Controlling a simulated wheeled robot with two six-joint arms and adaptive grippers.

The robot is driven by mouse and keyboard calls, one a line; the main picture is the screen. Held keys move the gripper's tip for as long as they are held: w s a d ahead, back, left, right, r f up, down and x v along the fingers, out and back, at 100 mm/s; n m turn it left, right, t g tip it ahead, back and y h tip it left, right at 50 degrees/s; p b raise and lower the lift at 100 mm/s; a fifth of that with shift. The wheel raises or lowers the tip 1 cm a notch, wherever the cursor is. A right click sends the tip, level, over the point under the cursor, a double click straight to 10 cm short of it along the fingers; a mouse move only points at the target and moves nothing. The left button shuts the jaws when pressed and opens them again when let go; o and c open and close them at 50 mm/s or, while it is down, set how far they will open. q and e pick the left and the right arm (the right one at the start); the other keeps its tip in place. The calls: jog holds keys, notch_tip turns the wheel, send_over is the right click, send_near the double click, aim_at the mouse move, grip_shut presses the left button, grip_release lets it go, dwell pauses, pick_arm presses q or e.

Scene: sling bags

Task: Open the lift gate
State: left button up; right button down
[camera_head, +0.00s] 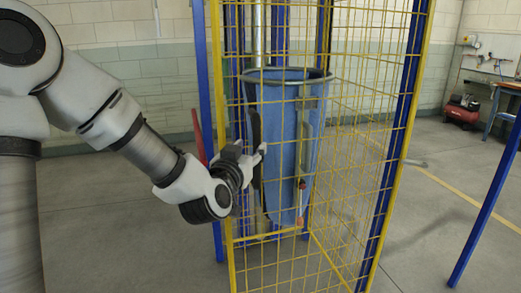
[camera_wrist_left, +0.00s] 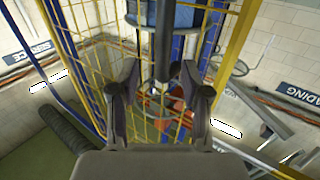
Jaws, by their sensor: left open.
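The lift gate (camera_head: 282,262) is a yellow wire mesh panel in the cage front, standing upright; it appears closed. A dark upright bar (camera_head: 254,125), which looks like its handle, is on the left part of the mesh. My left gripper (camera_head: 258,152) is open at this bar, partly in front of it. In the left wrist view, the bar (camera_wrist_left: 165,45) comes down from the top between the two spread fingers of the gripper (camera_wrist_left: 160,78). I cannot tell whether the fingers touch it. My right gripper is not in view.
A blue bag (camera_head: 290,110) with a round rim hangs behind the mesh. Blue posts (camera_head: 204,75) frame the cage, and a red bar (camera_head: 197,135) stands to its left. A red compressor (camera_head: 462,111) and a bench (camera_head: 508,88) are at the far right. Floor at left is clear.

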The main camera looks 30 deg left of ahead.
aim_at(255, 140)
pick_arm(q)
jog(key=x, duration=0.3)
jog(key=p+x, duration=0.1)
jog(key=x, duration=0.3)
jog(key=shift+s+a, duration=0.1)
jog(key=shift+a, duration=0.15)
jog(key=shift+w+f, duration=0.1)
jog(key=shift+w, duration=0.15)
jog(key=shift+s, duration=0.1)
jog(key=c, duration=0.5)
grip_shut()
